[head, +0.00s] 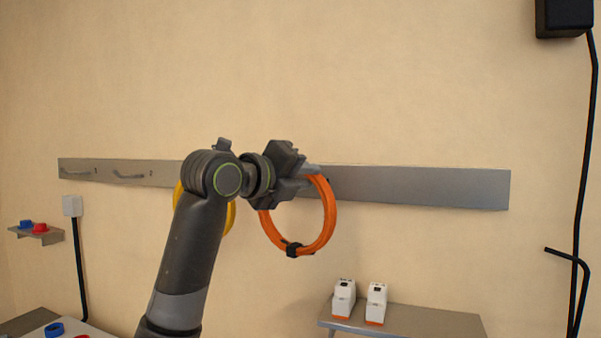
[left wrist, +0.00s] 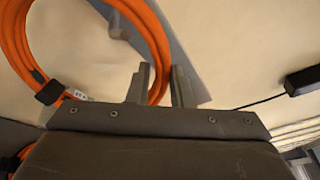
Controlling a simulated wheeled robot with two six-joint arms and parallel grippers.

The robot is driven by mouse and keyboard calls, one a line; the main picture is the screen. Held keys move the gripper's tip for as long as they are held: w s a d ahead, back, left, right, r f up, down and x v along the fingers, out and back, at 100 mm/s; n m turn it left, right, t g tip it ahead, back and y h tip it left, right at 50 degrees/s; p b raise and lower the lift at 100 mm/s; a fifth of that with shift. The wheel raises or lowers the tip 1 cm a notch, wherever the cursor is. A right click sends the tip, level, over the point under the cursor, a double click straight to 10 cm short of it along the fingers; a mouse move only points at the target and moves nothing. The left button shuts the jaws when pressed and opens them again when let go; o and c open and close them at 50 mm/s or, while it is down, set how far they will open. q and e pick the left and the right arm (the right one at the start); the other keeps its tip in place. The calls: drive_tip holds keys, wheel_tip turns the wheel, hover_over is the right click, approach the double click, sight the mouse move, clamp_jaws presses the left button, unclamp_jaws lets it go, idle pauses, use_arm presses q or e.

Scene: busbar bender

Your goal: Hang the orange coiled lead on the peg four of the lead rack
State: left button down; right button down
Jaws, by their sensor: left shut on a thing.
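The orange coiled lead (head: 331,217) hangs as a loop from my left gripper (head: 313,170), in front of the lead rack (head: 420,187). A black tie binds the bottom of the loop. In the left wrist view the orange lead (left wrist: 152,30) passes at the fingers of my left gripper (left wrist: 160,88), which is shut on it. The rack is a long grey rail on the wall, with two pegs showing at its left end. Peg four cannot be made out; my arm and gripper cover the rail's middle. My right gripper is out of view.
A yellow coiled lead (head: 231,217) hangs behind my left arm, partly hidden. A grey shelf (head: 430,321) with two white-and-orange devices (head: 344,298) is below right. A small shelf (head: 45,237) with blue and red items is at left. A black cable (head: 586,170) runs down at right.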

use_arm(q)
drive_tip(key=w+d+f+p, duration=0.1)
drive_tip(key=w+d+f, duration=0.1)
drive_tip(key=w, duration=0.3)
drive_tip(key=shift+w+f+p, duration=0.3)
drive_tip(key=shift+w+p, duration=0.05)
drive_tip(key=shift+w, duration=0.05)
idle(0.5)
idle(0.7)
